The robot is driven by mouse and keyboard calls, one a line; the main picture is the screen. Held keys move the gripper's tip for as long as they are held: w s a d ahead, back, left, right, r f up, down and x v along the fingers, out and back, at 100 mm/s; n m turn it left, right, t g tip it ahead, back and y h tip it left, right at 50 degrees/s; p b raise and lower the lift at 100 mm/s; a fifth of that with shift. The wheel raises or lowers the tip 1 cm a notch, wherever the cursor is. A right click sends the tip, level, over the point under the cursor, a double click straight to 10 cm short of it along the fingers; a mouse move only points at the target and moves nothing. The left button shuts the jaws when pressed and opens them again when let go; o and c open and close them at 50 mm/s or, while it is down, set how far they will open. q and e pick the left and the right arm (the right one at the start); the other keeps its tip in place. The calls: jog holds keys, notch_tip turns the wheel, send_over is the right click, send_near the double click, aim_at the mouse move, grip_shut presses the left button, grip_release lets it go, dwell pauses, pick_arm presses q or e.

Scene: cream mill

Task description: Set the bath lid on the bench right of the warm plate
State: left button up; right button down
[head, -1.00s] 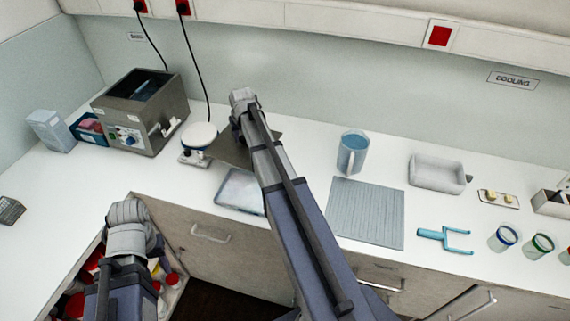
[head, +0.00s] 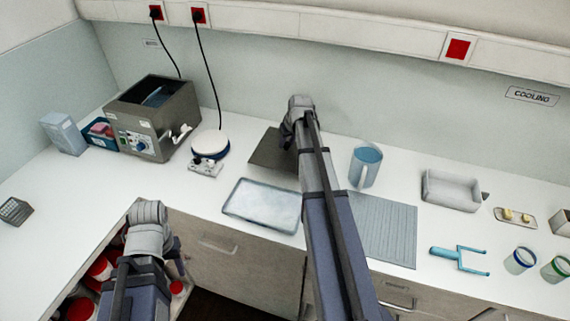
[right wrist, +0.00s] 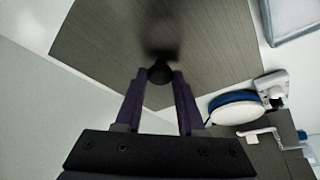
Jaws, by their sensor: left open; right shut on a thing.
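The bath lid (head: 272,152) is a flat dark grey-brown plate, right of the warm plate (head: 210,145), a white round top with a blue rim. The right wrist view shows the lid (right wrist: 205,40) with my right gripper (right wrist: 160,75) shut on its black knob. In the head view my right gripper (head: 297,105) is over the lid's right part, and my arm hides some of the lid. I cannot tell whether the lid touches the bench (head: 185,195). The bath (head: 150,115) stands open at the left. My left gripper (head: 148,214) is open and empty near the bench's front edge.
A shallow tray (head: 232,212) lies in front of the lid. A blue jug (head: 364,168) and a ribbed grey mat (head: 400,232) are right of my right arm. Below my left gripper is an open drawer with red-capped containers (head: 100,268).

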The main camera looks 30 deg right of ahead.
aim_at(288, 152)
jog(key=shift+f+b, duration=2.75)
jog(key=shift+f, duration=0.65)
jog(key=shift+f, duration=0.2)
jog(key=c, duration=0.5)
grip_release()
jog(key=shift+r, duration=0.1)
jog(key=p+v, duration=1.1)
jog(key=v, duration=0.1)
jog(key=shift+r, duration=0.25)
jog(key=shift+f, duration=0.1)
